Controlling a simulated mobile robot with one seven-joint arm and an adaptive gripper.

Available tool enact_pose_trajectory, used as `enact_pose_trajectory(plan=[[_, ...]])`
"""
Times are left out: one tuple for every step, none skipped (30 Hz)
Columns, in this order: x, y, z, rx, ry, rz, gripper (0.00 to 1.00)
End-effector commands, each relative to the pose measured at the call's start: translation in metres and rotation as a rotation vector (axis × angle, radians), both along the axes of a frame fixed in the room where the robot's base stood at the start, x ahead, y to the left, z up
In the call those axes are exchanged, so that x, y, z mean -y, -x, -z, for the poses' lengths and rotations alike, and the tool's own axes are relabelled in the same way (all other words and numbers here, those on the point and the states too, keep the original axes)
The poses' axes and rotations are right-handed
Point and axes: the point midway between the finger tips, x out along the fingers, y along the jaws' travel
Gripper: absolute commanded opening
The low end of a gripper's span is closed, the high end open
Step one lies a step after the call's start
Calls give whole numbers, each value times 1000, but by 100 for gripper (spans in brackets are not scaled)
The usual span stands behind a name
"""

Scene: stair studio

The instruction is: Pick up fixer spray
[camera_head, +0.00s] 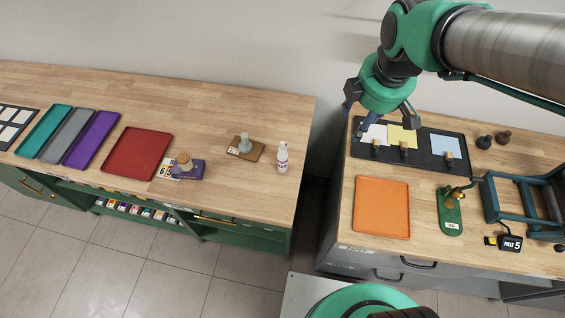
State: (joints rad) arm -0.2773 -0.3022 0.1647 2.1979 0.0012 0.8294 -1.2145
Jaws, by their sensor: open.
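A small white spray bottle (283,158) with a pinkish label, which looks like the fixer spray, stands upright near the right end of the left wooden counter. My gripper (375,124) is open and empty. It hangs over the back left part of the right counter, to the right of the bottle and well apart from it. No part of the bottle is hidden.
A brown block with a grey knob (245,147) stands left of the bottle. A red tray (135,153) lies farther left. A gap separates the counters. The right counter (430,185) holds a dark board (426,160), an orange tray (382,208) and a green stand (450,212).

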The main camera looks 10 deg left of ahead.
Motion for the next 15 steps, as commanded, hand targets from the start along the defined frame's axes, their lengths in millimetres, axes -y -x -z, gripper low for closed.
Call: enact_pose_trajectory(plan=[[-12, -8, 11, -15, 22, -89, 51], [-19, -12, 16, -19, 34, -143, 51], [-28, -17, 24, -27, 50, -216, 51], [-35, -21, 30, -32, 62, -271, 51], [-41, -25, 35, -36, 73, -326, 51], [-50, -30, 44, -44, 88, -401, 51], [-58, -33, 50, -48, 99, -455, 51], [-64, -36, 57, -55, 110, -511, 51], [-74, -40, 66, -60, 123, -584, 51], [-81, -42, 72, -65, 133, -640, 51], [-88, -45, 80, -72, 142, -695, 51], [-98, -48, 89, -77, 154, -770, 51], [-105, -50, 97, -83, 163, -826, 51], [-112, -52, 104, -87, 171, -881, 51], [-122, -54, 115, -93, 181, -955, 51]])
